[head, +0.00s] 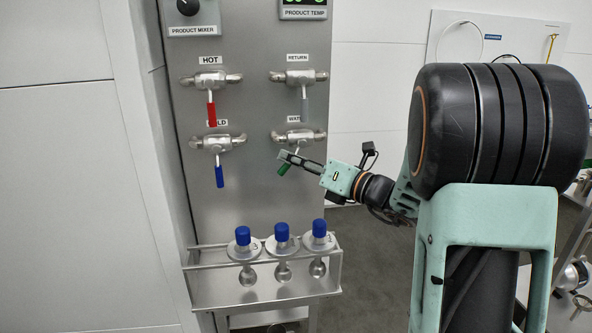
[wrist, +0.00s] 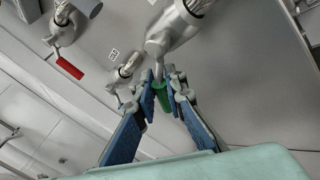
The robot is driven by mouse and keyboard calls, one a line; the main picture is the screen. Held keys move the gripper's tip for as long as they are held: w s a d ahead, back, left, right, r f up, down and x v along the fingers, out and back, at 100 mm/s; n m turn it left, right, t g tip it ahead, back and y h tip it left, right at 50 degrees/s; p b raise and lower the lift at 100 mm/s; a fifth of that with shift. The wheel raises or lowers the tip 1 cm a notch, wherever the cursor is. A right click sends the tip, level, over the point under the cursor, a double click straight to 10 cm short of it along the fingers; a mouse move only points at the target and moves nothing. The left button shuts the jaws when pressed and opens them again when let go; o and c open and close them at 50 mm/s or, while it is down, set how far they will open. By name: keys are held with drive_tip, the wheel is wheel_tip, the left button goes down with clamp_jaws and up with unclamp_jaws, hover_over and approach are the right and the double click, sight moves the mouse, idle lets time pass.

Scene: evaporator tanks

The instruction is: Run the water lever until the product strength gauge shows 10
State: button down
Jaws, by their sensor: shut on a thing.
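The water lever has a green handle (head: 284,169) below the partly hidden "WAT…" label, on the lower right valve of the grey panel. It tilts down and to the left in the head view, not straight down. My gripper (head: 287,157) reaches it from the right and covers part of the lever. In the wrist view the green handle (wrist: 162,97) sits between the blue-padded fingers of my gripper (wrist: 163,84), which is shut on it. No product strength gauge shows in either view.
The red hot lever (head: 211,114), grey return lever (head: 304,110) and blue cold lever (head: 219,176) hang down nearby. A metal rack (head: 262,292) with three blue-capped sample vessels juts out below. A product temp display (head: 303,3) is cut off at the top.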

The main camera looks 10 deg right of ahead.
drive_tip(key=shift+a+r+m+t+y+b, duration=0.1)
drive_tip(key=shift+a+m+t+y+b, duration=0.15)
drive_tip(key=shift+m+t, duration=0.25)
drive_tip(key=shift+a+r+m+t+y+b, duration=0.15)
drive_tip(key=shift+m+t+b, duration=0.15)
drive_tip(key=shift+m, duration=0.4)
drive_tip(key=c, duration=2)
unclamp_jaws()
drive_tip(key=shift+o, duration=0.2)
drive_tip(key=v, duration=1.2)
drive_tip(key=shift+c, duration=0.6)
